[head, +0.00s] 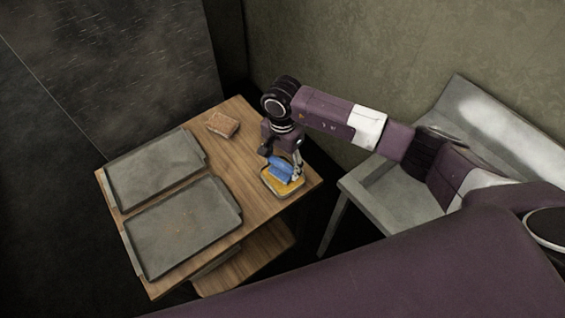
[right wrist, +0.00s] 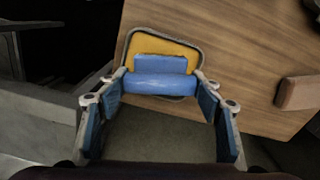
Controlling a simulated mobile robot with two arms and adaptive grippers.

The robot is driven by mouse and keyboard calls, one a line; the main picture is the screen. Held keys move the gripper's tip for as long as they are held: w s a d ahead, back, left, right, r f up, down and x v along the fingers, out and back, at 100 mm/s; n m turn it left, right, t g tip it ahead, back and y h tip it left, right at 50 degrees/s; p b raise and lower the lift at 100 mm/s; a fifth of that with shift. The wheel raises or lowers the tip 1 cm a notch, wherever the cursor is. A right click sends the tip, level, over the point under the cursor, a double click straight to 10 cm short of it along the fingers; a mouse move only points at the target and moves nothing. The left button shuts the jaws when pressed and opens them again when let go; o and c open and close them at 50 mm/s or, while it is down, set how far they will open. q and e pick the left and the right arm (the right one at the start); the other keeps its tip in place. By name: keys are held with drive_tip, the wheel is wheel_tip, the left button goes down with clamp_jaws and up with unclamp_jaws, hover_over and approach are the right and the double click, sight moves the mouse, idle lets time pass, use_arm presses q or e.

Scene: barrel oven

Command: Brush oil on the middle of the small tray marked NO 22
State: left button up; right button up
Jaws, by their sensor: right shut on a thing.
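My right gripper (head: 283,160) is shut on a blue brush (head: 280,168) above a small dish of yellow oil (head: 284,187). In the right wrist view the blue brush (right wrist: 160,84) lies crosswise between the fingertips, with its flat blue part over the yellow oil (right wrist: 170,47). I cannot tell whether it touches the oil. Two grey metal trays lie on the wooden table: a smaller one (head: 153,170) farther back and a larger one (head: 183,227) nearer. No NO 22 mark is readable on either. My left gripper is not in view.
A reddish-brown block (head: 222,124) lies at the back of the wooden table (head: 232,165); it also shows in the right wrist view (right wrist: 297,92). A grey metal bench (head: 390,205) stands right of the table. Bare wood lies between the dish and the trays.

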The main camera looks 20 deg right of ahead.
sight(282, 163)
drive_tip(key=shift+f+b, duration=0.5)
drive_tip(key=shift+b, duration=0.05)
idle(0.6)
drive_tip(key=shift+s+f+b, duration=0.1)
drive_tip(key=shift+b, duration=0.25)
idle(1.6)
drive_tip(key=shift+r+p, duration=0.65)
drive_tip(key=shift+r, duration=0.55)
drive_tip(key=shift+r+p, duration=1)
drive_tip(key=shift+r, duration=1.4)
